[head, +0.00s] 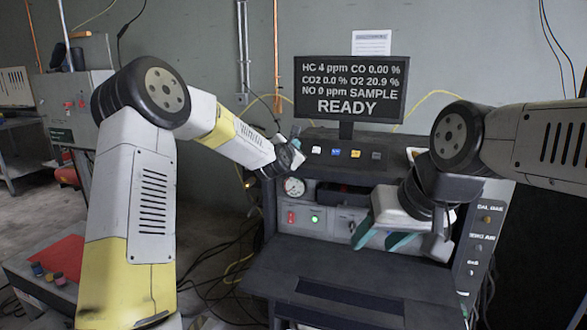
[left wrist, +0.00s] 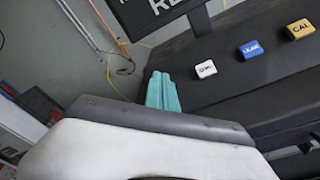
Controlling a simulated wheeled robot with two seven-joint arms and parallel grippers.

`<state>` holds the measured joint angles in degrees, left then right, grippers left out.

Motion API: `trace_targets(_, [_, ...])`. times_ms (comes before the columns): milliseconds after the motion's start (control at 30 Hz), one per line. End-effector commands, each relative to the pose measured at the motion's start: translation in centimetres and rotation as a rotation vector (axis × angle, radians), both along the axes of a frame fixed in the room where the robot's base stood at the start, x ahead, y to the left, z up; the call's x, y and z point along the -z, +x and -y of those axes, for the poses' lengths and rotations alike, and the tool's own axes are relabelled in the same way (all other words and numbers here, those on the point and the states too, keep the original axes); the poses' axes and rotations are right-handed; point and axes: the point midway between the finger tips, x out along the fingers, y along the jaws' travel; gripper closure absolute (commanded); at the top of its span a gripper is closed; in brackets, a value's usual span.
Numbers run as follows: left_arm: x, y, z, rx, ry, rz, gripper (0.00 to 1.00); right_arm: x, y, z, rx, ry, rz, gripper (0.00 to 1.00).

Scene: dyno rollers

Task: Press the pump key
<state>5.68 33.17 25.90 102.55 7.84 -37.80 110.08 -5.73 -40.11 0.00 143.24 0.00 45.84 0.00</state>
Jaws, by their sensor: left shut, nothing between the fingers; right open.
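A row of keys sits on the console's sloped top: a white key (head: 317,150), a blue key (head: 335,152), a yellow key (head: 355,153) and a dark key (head: 376,155). The left wrist view shows the white key (left wrist: 206,69), whose lettering I cannot read surely, the blue key (left wrist: 251,49) marked LEAK and the yellow key (left wrist: 300,29) marked CAL. My left gripper (head: 297,143) is shut and empty, left of the white key; its teal fingertips (left wrist: 162,91) appear apart from it. My right gripper (head: 382,239) is open and empty before the console's lower panel.
A monitor (head: 352,88) reading READY stands behind the keys. A gauge (head: 294,187) and a green light (head: 315,219) are on the panel below. A dark shelf (head: 350,270) juts out in front. Cables hang along the wall and lie on the floor.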

Motion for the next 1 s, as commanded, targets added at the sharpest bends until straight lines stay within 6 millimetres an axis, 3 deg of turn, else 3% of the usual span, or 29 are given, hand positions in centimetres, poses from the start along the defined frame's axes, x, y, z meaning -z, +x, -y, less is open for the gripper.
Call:
trace_targets(667, [0.40,0.32,0.13,0.000,0.000,0.000,1.00,0.00,0.00,0.00,0.000,0.000,0.000,0.52])
trace_targets(1000, [-0.39,-0.29,-0.08,0.000,-0.001,0.000,1.00,0.00,0.00,0.00,0.000,0.000,0.000,0.52])
